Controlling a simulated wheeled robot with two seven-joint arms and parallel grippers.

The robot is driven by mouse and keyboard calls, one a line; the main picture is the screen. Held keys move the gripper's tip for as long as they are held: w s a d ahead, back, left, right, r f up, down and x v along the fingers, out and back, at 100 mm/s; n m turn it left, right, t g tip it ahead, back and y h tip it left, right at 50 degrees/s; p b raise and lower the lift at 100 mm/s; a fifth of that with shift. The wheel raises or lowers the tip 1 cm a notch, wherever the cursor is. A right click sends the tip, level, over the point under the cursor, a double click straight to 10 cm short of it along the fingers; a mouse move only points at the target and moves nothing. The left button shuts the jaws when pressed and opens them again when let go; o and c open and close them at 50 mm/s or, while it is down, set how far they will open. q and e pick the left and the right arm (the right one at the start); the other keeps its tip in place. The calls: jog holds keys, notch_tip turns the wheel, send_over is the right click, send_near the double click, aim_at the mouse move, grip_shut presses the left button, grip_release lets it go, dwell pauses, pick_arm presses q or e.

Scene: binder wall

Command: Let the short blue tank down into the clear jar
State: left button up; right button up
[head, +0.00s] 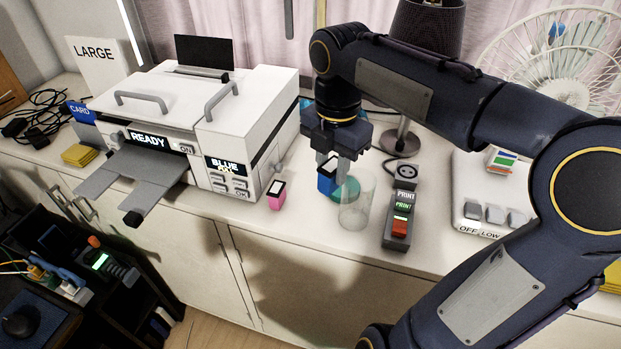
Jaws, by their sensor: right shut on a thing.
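My right gripper (330,163) points down over the cabinet top and is shut on the short blue tank (326,182). The tank is small and blue with a pale patch near its top. The clear jar (356,208) stands upright on the cabinet top, just right of the tank and nearer to me. The tank shows outside the jar, to the left of its rim; its exact height above the top is hard to tell. A teal round thing (348,187) shows behind the jar, partly through its wall. My left gripper is not in view.
A pink tank (277,196) stands left of the jar, beside the white printer (205,120). A dark box with a red button (399,227) is close on the jar's right. A lamp (402,138) stands behind, and a white switch panel (483,200) at right.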

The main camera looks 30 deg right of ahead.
pick_arm(q)
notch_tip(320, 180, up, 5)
jog(key=p, duration=0.3)
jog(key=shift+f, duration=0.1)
pick_arm(e)
jog(key=w+d+r+m, duration=0.1)
jog(key=d+r+m, duration=0.2)
jog(key=d, duration=0.5)
jog(key=shift+m, duration=0.9)
jog(key=shift+d+r, duration=0.1)
pick_arm(q)
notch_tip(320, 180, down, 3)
jog(key=b, duration=0.2)
jog(key=shift+b, duration=0.3)
pick_arm(e)
notch_tip(320, 180, down, 5)
jog(key=shift+r, duration=0.15)
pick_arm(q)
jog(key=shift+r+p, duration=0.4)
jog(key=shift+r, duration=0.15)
pick_arm(e)
jog(key=shift+r, duration=0.1)
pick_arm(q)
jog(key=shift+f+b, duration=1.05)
pick_arm(e)
jog(key=shift+f, duration=2.05)
